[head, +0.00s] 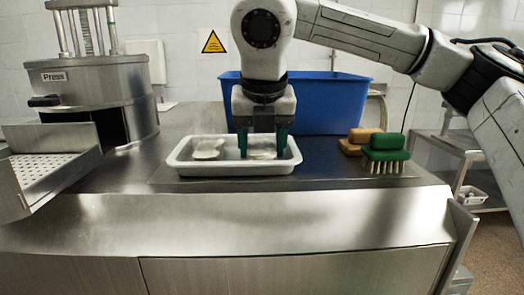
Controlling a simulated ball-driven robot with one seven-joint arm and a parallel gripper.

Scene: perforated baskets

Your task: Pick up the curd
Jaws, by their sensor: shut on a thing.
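A white tray (210,170) stands on the steel counter and holds two pale, whitish pieces of curd. One curd (208,148) lies on the left side of the tray. The other curd (262,153) is at the right side, between the fingertips of my gripper. My gripper (262,143) points straight down over the right half of the tray, with one green finger on each side of this curd. It is shut on the curd, which is low in the tray. I cannot tell whether it touches the tray floor.
A blue bin (335,104) stands right behind the tray. A steel press (95,95) and a perforated tray (38,170) are at the left. The counter's front strip is clear.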

